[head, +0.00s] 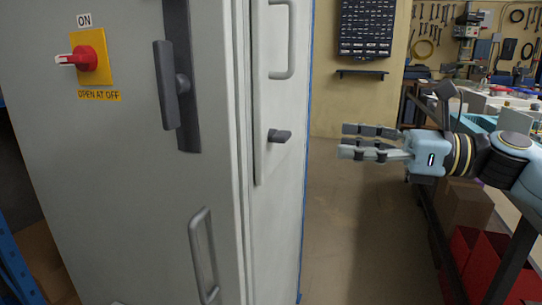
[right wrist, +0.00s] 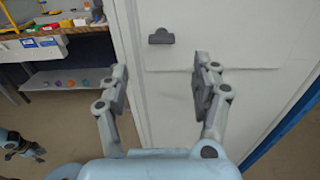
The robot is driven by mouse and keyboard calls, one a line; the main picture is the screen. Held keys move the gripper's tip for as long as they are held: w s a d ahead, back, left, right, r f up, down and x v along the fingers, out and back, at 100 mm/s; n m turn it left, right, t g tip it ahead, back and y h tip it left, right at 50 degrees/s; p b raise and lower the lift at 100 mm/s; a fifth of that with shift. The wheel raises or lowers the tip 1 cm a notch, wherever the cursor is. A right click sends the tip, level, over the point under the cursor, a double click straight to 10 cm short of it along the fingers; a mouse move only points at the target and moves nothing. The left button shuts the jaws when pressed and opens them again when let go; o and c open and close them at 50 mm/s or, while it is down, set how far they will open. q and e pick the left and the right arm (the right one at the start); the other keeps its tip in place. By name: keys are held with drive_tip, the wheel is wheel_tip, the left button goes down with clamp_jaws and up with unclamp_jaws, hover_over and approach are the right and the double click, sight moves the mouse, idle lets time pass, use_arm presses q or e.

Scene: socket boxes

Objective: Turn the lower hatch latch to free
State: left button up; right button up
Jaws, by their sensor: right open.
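The lower hatch latch (head: 279,135) is a small dark grey handle on the narrow side hatch of the grey cabinet, lying roughly level. In the right wrist view the latch (right wrist: 161,37) shows above and between my fingertips, with nothing gripping it. My right gripper (head: 345,142) is open and empty, to the right of the hatch, fingers pointing left towards it with a clear gap. It also shows in the right wrist view (right wrist: 160,80). My left gripper (right wrist: 22,147) seems to show small at the lower left of the right wrist view; its finger state is unclear.
A bar handle (head: 283,40) sits above the latch. The cabinet front has a long dark lever (head: 168,85), a red switch (head: 84,58) and another bar handle (head: 204,255). A bench with bins (head: 500,100) stands right. Floor between is clear.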

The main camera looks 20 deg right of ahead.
sight(289, 135)
drive_tip(key=x, duration=0.4)
drive_tip(key=p+x, duration=0.1)
drive_tip(key=x, duration=0.4)
drive_tip(key=shift+w+a+r, duration=0.1)
drive_tip(key=shift+w+r, duration=0.15)
drive_tip(key=shift+w+a+f, duration=0.1)
drive_tip(key=shift+w+a, duration=0.2)
drive_tip(key=shift+a, duration=0.2)
use_arm(q)
drive_tip(key=shift+a+r, duration=0.35)
drive_tip(key=shift+r, duration=0.1)
drive_tip(key=shift+w, duration=0.1)
use_arm(e)
drive_tip(key=c, duration=1.2)
drive_tip(key=shift+o, duration=0.2)
